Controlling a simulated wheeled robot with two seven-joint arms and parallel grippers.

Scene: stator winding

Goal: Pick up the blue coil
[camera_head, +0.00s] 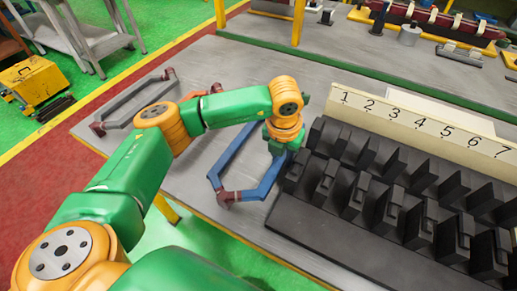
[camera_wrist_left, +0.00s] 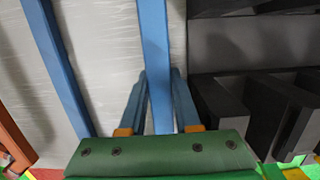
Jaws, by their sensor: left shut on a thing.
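The blue coil (camera_head: 226,157) is a six-sided loop with dark red wrapped ends. It lies on the grey table, left of the black slotted stator block (camera_head: 345,187). My left gripper (camera_head: 282,150) is at the coil's right long side, and the wrist hides part of the coil there. In the left wrist view, one straight blue side of the coil (camera_wrist_left: 155,45) runs between the two fingers (camera_wrist_left: 158,100), which are shut on it. The other long side runs parallel to the left. My right gripper is in neither view.
A grey coil (camera_head: 138,103) lies at the table's far left. An orange coil (camera_head: 193,95) is mostly hidden behind my left arm. A cream board numbered from 1 (camera_head: 400,110) stands behind the black block. A yellow cart (camera_head: 32,80) stands on the floor.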

